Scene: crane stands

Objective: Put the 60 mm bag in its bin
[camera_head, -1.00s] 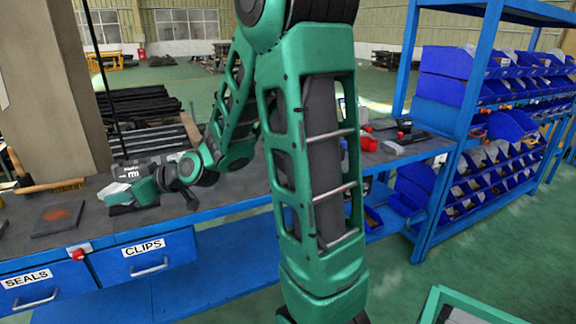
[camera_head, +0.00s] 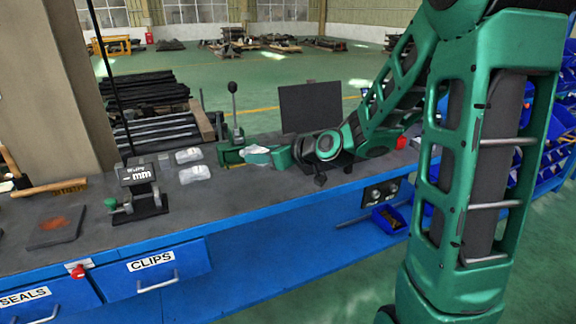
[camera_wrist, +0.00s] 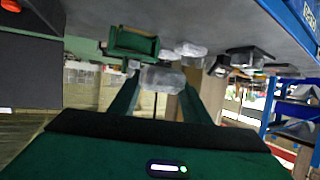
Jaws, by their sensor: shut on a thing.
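My gripper (camera_head: 264,152) is shut on a clear plastic bag (camera_wrist: 163,79), which shows between its fingertips in the wrist view. In the head view, the held bag (camera_head: 256,149) is a small pale patch at the gripper's tip, above the bench near a green lever press (camera_head: 232,152). Two other clear bags, a far one (camera_head: 188,155) and a near one (camera_head: 196,173), lie on the bench to its left. A gauge (camera_head: 137,175) with a display reading "– mm" stands further left. No size is readable on any bag.
Blue bins (camera_head: 560,122) show at the right edge, partly hidden by my arm. A dark upright panel (camera_head: 310,106) stands at the bench's back. A hammer (camera_head: 48,188) and a dark plate (camera_head: 56,226) are at left. The bench (camera_head: 235,204) is clear in front.

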